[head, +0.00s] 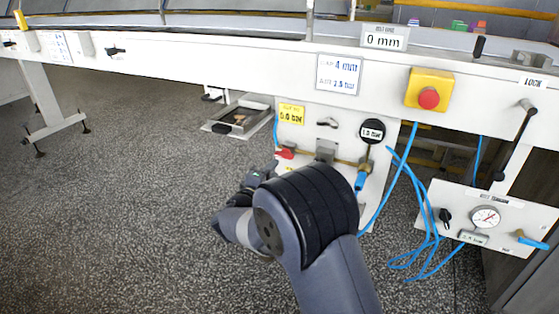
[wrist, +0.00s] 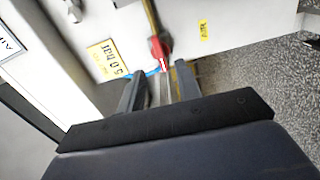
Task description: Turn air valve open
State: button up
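The air valve shows as a red handle (head: 286,152) on the white panel under the machine's long beam, beside a brass pipe. In the wrist view the red handle (wrist: 158,48) lies just beyond my fingertips, roughly in line with the gap between them. My gripper (wrist: 160,80) is open, with its two grey fingers apart and nothing clearly held. The valve body is partly hidden by my arm.
A yellow pressure label (head: 291,114) sits above the valve. A round black gauge (head: 372,131) and a blue hose (head: 430,220) are to the right. A red stop button (head: 429,98) is on the beam. A floor tray (head: 238,120) lies behind.

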aim_at(285, 158)
jog(key=shift+v, duration=1.65)
jog(key=shift+w, duration=0.1)
jog(key=b+x, duration=0.2)
jog(key=x, duration=0.9)
jog(key=shift+n, duration=0.3)
